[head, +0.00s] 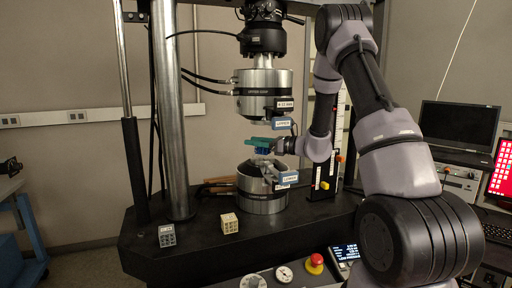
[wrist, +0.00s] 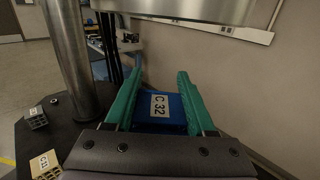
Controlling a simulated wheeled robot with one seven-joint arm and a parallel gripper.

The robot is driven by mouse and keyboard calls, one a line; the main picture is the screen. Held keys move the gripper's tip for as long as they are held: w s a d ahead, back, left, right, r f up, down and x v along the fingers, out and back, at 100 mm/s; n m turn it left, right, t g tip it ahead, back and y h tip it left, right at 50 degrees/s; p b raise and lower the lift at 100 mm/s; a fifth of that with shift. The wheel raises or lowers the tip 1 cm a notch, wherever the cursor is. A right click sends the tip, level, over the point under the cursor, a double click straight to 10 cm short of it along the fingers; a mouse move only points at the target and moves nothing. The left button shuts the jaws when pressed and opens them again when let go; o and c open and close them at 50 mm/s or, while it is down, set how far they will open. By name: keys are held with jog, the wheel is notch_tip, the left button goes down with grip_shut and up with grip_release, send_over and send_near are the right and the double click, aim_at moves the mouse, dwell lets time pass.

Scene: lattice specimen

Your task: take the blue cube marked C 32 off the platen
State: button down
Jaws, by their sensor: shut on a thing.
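The blue cube marked C 32 (wrist: 160,112) sits between the two teal fingers of my gripper (wrist: 159,82), its label facing the wrist camera. My gripper is shut on it, one finger along each side. In the head view my gripper (head: 262,142) is between the upper platen (head: 262,95) and the lower platen (head: 262,190) of the test frame. A little of the blue cube (head: 262,151) shows below the fingers, just over the lower platen. I cannot tell whether its underside touches the platen.
A grey cube (head: 167,236) and a beige cube (head: 229,223) lie on the black base at the front left. A steel column (head: 170,110) stands left of the platens. A red button (head: 315,263) and gauges are at the front. The base between column and platens looks mostly clear.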

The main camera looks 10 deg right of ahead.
jog(key=v, duration=1.7)
jog(key=shift+s+d, duration=0.3)
